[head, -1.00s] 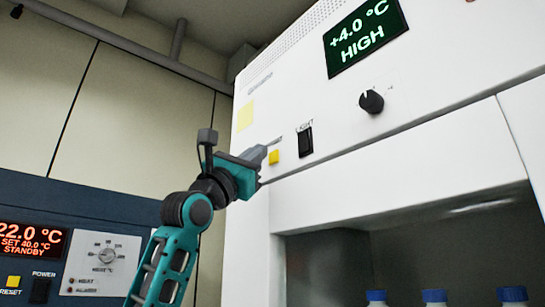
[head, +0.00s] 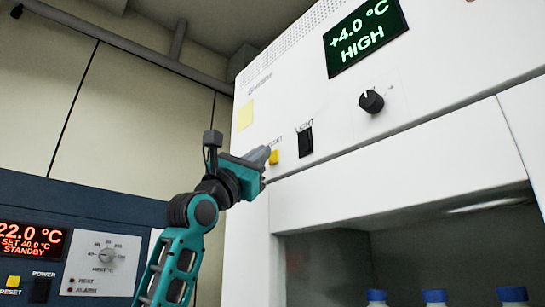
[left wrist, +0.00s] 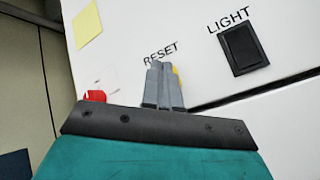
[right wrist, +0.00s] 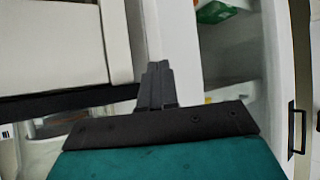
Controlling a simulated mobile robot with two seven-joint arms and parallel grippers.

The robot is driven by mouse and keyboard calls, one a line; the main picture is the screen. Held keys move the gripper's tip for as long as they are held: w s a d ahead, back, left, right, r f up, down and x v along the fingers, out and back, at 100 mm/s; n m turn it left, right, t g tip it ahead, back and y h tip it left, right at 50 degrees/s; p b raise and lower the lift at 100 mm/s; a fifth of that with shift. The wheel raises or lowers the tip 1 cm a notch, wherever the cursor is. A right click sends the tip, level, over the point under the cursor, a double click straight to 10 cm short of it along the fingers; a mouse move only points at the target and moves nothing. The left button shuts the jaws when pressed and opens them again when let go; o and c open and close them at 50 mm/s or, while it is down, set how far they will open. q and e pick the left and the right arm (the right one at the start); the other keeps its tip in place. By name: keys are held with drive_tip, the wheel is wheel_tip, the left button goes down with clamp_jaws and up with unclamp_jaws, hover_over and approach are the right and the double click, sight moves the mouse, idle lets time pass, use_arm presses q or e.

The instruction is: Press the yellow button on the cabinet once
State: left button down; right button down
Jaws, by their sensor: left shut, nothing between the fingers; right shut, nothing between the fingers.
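The white cabinet (head: 440,150) fills the right of the head view. Its small yellow button (head: 274,157) sits under a RESET label, left of the black LIGHT switch (head: 305,141). My left gripper (head: 266,152) is shut and empty, with its tips just left of the button in the head view. In the left wrist view the gripper's fingers (left wrist: 163,68) cover most of the button, and only a sliver of yellow (left wrist: 177,74) shows at their right side. I cannot tell whether they touch it. My right gripper (right wrist: 155,68) is shut and empty, away from the button.
The cabinet also carries a green display (head: 364,37) and a black knob (head: 371,102). A blue panel (head: 100,205) at the left has its own yellow reset button (head: 13,282). Blue-capped bottles (head: 434,297) stand inside the cabinet opening. A red part (left wrist: 96,96) shows in the left wrist view.

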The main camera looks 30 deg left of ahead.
use_arm(q)
drive_tip(key=shift+w+d, duration=0.1)
drive_tip(key=shift+w, duration=0.25)
idle(0.7)
drive_tip(key=shift+s, duration=0.1)
drive_tip(key=shift+s+a+b, duration=0.25)
drive_tip(key=shift+s+b, duration=0.15)
drive_tip(key=shift+s, duration=0.25)
drive_tip(key=shift+s+a+b, duration=0.3)
drive_tip(key=shift+s+b, duration=0.05)
drive_tip(key=shift+s, duration=0.4)
drive_tip(key=shift+s+a+b, duration=0.35)
drive_tip(key=shift+s, duration=0.45)
drive_tip(key=shift+s+a+b, duration=0.3)
drive_tip(key=shift+s+b, duration=0.05)
drive_tip(key=shift+s, duration=0.4)
